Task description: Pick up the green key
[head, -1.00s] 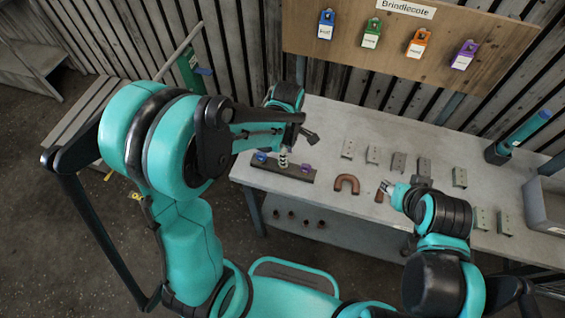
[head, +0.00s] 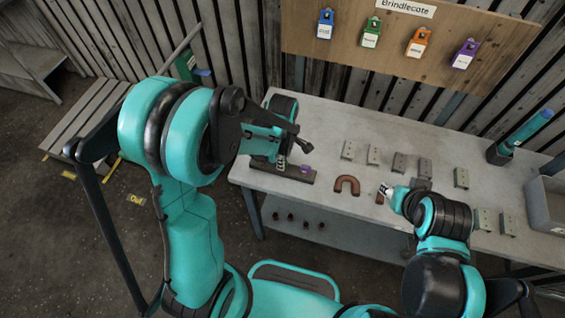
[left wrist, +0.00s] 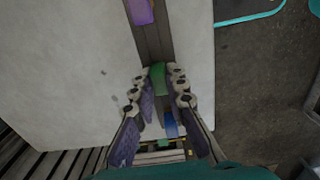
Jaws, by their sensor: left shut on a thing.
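In the left wrist view the green key (left wrist: 157,73) stands on a dark rack (left wrist: 153,42), between the tips of my left gripper (left wrist: 160,90). The gripper is shut on it. A blue key (left wrist: 170,124) lies nearer the palm, and a purple key (left wrist: 140,11) is at the far end of the rack. In the head view my left gripper (head: 281,163) is low over the rack (head: 262,179), left of the purple key (head: 306,169). The green key is hidden there. My right gripper (head: 386,190) is low over the bench; its jaws are too small to read.
The grey bench (head: 320,125) holds a brown horseshoe-shaped piece (head: 347,184), several small metal plates (head: 398,163) and a grey bin (head: 545,207) at right. A wooden board (head: 340,40) behind carries blue, green, orange and purple tagged locks.

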